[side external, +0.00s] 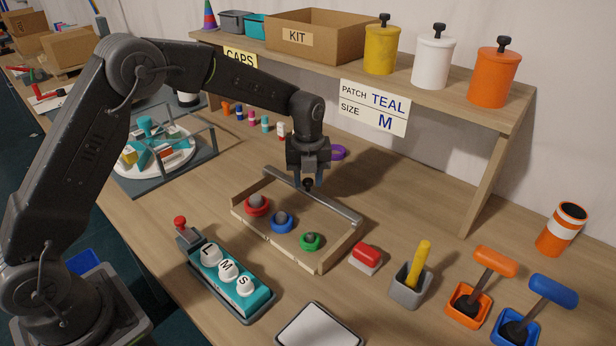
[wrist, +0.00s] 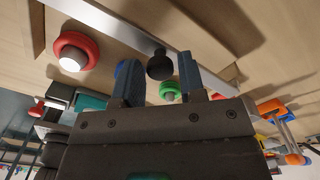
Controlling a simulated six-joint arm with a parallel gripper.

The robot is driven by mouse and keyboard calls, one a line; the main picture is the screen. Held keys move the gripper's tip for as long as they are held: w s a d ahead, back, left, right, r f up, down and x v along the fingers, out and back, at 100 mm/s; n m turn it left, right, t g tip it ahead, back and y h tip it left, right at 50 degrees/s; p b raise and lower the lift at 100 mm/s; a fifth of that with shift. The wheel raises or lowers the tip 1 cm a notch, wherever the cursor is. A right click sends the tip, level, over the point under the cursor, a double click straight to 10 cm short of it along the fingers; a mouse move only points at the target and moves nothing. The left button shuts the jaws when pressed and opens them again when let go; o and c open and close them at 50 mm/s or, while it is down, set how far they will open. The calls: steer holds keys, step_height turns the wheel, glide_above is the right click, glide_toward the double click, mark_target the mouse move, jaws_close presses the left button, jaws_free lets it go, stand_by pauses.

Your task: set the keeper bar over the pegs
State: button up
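The keeper bar (side external: 338,208) is a long grey metal bar with a black knob (wrist: 160,66). It lies along the far side of a shallow wooden frame (side external: 294,262); I cannot tell whether it touches the frame. Inside the frame is a row of pegs in coloured rings: red (side external: 257,205), blue (side external: 282,222) and green (side external: 311,241). The bar is behind them, not over them. My gripper (side external: 308,184) points down at the bar's middle. In the wrist view its two blue-grey fingers (wrist: 161,68) stand apart on either side of the knob, with a small gap showing at the right finger.
A teal box with L, M, S buttons (side external: 232,278) stands in front of the frame. A red-topped block (side external: 367,257) and a grey holder (side external: 407,288) with a yellow handle are to the right. A shelf (side external: 455,95) with canisters runs behind.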

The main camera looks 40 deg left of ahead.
jaws_close()
steer(key=shift+s, duration=0.1)
steer(key=s, duration=0.9)
steer(key=shift+s, duration=0.1)
steer(key=shift+o, duration=1.6)
jaws_free()
step_height(320, 180, up, 14)
